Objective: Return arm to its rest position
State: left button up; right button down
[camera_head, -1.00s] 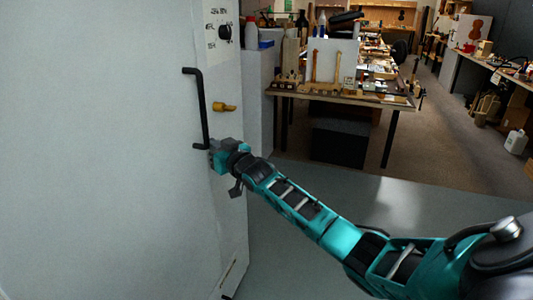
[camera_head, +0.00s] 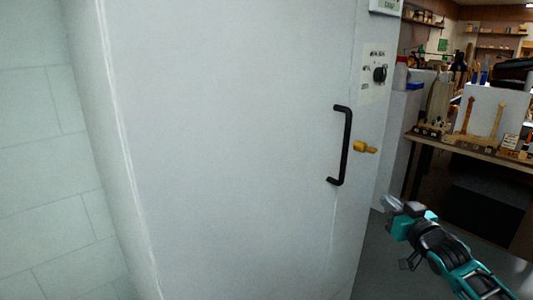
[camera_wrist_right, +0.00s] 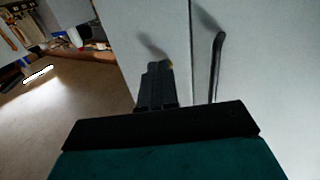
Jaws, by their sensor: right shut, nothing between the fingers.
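My right gripper (camera_head: 402,207) is in the lower right of the head view, below and to the right of the black door handle (camera_head: 342,146). It is shut and empty, apart from the handle. In the right wrist view the shut gripper (camera_wrist_right: 157,82) points toward the white cabinet (camera_head: 230,150). The handle also shows there (camera_wrist_right: 217,62), to the right of the fingers. My left gripper is not in view.
A brass knob (camera_head: 364,148) sits to the right of the handle, below a black dial (camera_head: 380,74). A workbench (camera_head: 478,152) with violin parts stands at the right. A pale tiled wall (camera_head: 40,160) is at the left. Floor shows around my right arm.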

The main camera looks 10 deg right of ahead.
jog(key=s+a+f+n+g+y, duration=0.1)
jog(key=s+a+f+g, duration=0.1)
jog(key=s+a+f, duration=0.4)
jog(key=s+a+f+g, duration=0.1)
jog(key=s+a+f, duration=0.2)
jog(key=a+f, duration=0.35)
jog(key=s+a+f+g, duration=0.1)
jog(key=s+a+f, duration=0.2)
jog(key=s, duration=0.3)
jog(key=s+a+f+g, duration=0.1)
jog(key=s+a+f, duration=0.2)
jog(key=s, duration=0.4)
jog(key=s+a+f+n+g, duration=0.1)
jog(key=s+a+f+g, duration=0.1)
jog(key=s+a+f, duration=0.2)
jog(key=shift+s+f+y+p, duration=0.35)
jog(key=shift+s+f, duration=0.25)
jog(key=shift+s, duration=0.55)
